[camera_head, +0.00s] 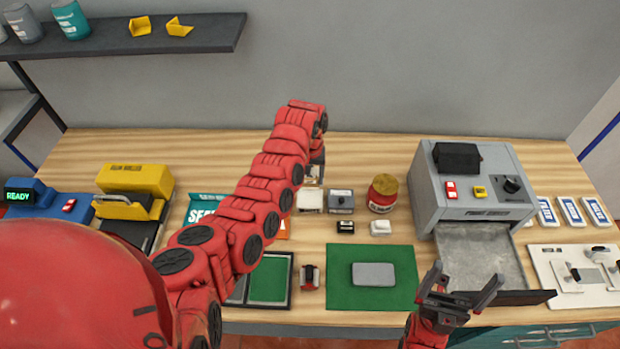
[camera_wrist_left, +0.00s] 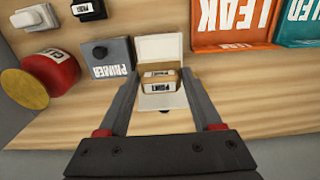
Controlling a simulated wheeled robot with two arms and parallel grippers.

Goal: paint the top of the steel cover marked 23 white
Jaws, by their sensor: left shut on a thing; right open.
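A grey rectangular plate (camera_head: 373,274), apparently the steel cover, lies flat on the green mat (camera_head: 343,303). Its top is plain grey; I cannot read a 23 on it. My left gripper (camera_head: 314,178) points down at the back of the table, left of the cover. In the left wrist view its fingers (camera_wrist_left: 160,88) are shut on a tan block marked PAINT (camera_wrist_left: 158,86). The block is over an open white box (camera_wrist_left: 162,47); whether they touch is unclear. My right gripper (camera_head: 455,298) is open and empty, right of the mat's front corner.
A grey box marked PRIMER (camera_wrist_left: 112,58) stands beside the paint box, with a red jar (camera_head: 383,195) nearby. A large grey machine (camera_head: 470,185) with a metal tray stands at the right. My left arm crosses above the left half of the table.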

